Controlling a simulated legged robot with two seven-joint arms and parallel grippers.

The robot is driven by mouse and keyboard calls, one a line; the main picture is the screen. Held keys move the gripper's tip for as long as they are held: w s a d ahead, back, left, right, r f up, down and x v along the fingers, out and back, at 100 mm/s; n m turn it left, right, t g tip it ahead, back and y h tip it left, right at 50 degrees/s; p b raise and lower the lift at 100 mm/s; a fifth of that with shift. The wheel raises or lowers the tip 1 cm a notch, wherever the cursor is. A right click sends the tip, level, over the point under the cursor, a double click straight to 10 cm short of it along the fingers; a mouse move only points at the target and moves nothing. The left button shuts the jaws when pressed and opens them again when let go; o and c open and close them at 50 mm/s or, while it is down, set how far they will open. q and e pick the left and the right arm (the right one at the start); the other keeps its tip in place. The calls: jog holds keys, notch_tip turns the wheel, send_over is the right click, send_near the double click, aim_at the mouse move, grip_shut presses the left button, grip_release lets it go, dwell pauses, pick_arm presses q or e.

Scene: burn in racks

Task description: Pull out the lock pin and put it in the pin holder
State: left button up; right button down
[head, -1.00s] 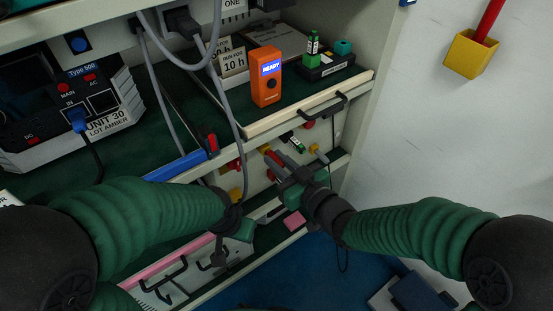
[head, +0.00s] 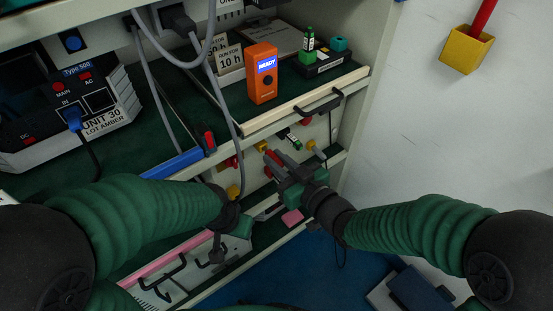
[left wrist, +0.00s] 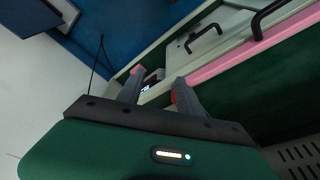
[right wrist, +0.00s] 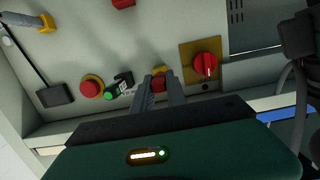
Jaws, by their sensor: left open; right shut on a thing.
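My right gripper (head: 270,163) is at the front panel under the shelf. In the right wrist view its fingers (right wrist: 159,84) are closed around a small red piece, which appears to be the lock pin (right wrist: 158,83). Most of the pin is hidden between the fingers, and I cannot tell whether it is still in the panel. A yellow block with a grey rod (right wrist: 24,20) sits on the panel; I cannot tell whether it is the pin holder. My left gripper (left wrist: 155,85) is open and empty, away from the panel and low near the pink-edged lower shelf.
The panel carries a red knob on a yellow plate (right wrist: 206,65), a red button (right wrist: 91,86) and a green-capped piece (right wrist: 113,92). Above are a shelf with a black handle (head: 318,102) and an orange tester (head: 262,75). A grey cable (head: 225,100) hangs left of my right gripper.

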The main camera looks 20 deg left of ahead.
pick_arm(q)
jog(key=shift+r+p, duration=0.3)
pick_arm(e)
jog(key=shift+f+v, duration=0.15)
jog(key=shift+v, duration=0.75)
jog(key=shift+f+v, duration=0.1)
jog(key=shift+v, duration=0.75)
